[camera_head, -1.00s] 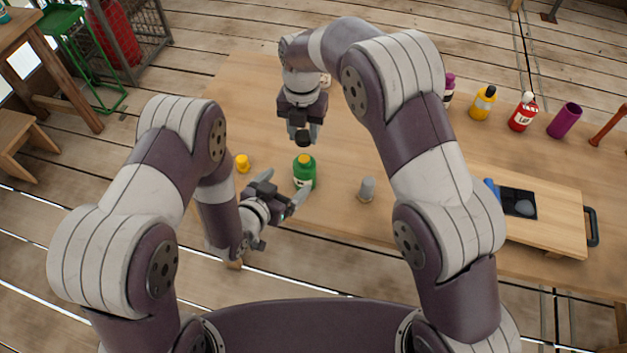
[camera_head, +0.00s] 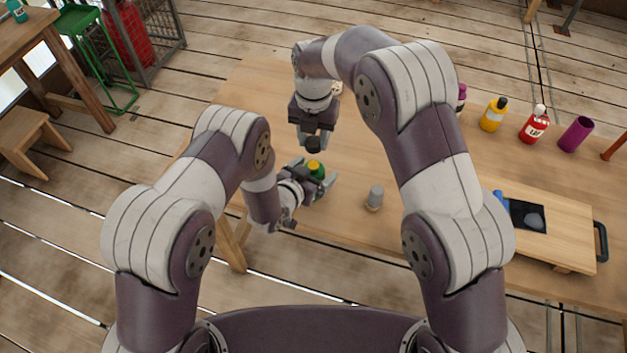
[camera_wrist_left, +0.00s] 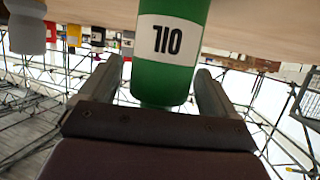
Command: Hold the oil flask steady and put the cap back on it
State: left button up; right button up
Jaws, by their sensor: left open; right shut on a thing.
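The green oil flask (camera_head: 318,172) stands on the table, its yellow-orange neck uncovered. In the left wrist view the flask (camera_wrist_left: 163,80) shows its white label reading OIL upside down. My left gripper (camera_head: 315,179) is open, with one finger on each side of the flask; the wrist view shows gaps between fingers and flask. My right gripper (camera_head: 313,137) points down above and slightly behind the flask, shut on a dark cap (camera_head: 313,146). The cap is apart from the flask's neck.
A grey-topped small bottle (camera_head: 374,198) stands right of the flask. A yellow bottle (camera_head: 492,117), a red bottle (camera_head: 534,125) and a purple cup (camera_head: 576,134) stand at the right. A wooden board (camera_head: 570,225) lies front right. The table's middle is mostly clear.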

aim_at(313, 164)
pick_arm(q)
jog(key=shift+x, duration=0.8)
jog(key=c, duration=1.5)
jog(key=shift+c, duration=0.2)
pick_arm(e)
jog(key=shift+f, duration=2.5)
jog(key=shift+f, duration=0.1)
jog(key=shift+f, duration=0.8)
jog(key=shift+f, duration=0.5)
